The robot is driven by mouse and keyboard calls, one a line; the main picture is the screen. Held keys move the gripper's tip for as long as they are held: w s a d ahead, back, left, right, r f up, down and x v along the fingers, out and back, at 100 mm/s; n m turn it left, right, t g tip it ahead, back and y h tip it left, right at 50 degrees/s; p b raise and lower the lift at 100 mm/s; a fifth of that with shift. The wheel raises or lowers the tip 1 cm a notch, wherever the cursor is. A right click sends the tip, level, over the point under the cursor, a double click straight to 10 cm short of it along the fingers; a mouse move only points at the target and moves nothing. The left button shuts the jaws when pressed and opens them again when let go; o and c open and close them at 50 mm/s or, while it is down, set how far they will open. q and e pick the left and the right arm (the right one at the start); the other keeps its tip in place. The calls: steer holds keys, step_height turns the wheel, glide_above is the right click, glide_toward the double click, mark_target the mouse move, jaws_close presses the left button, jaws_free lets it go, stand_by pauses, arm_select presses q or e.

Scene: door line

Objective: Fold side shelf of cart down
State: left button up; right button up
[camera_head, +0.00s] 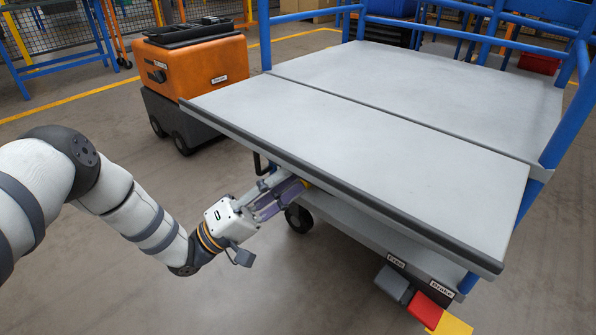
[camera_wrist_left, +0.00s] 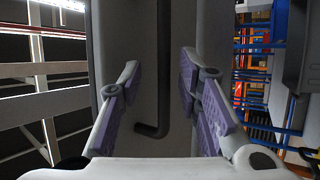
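The cart's side shelf (camera_head: 370,150) is a grey flap with a dark edge strip, raised level with the cart top (camera_head: 430,85) along a narrow seam. My left gripper (camera_head: 288,188) is below the shelf's front edge, towards its left end. A black bent handle bar (camera_head: 258,165) shows under the edge beside it. In the left wrist view, the purple-padded fingers of the gripper (camera_wrist_left: 161,92) are spread apart, with the black bar (camera_wrist_left: 163,70) showing between them, apparently beyond the tips. I cannot tell whether they touch anything. My right gripper is not in view.
Grey, red and yellow pedals (camera_head: 425,309) stick out low at the cart's front right. A blue frame (camera_head: 570,110) rises at the cart's right. An orange machine (camera_head: 195,68) stands close behind the shelf's left end. The floor in front is clear.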

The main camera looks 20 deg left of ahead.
arm_select(q)
steer(key=v, duration=0.8)
steer(key=shift+s+a+f, duration=0.1)
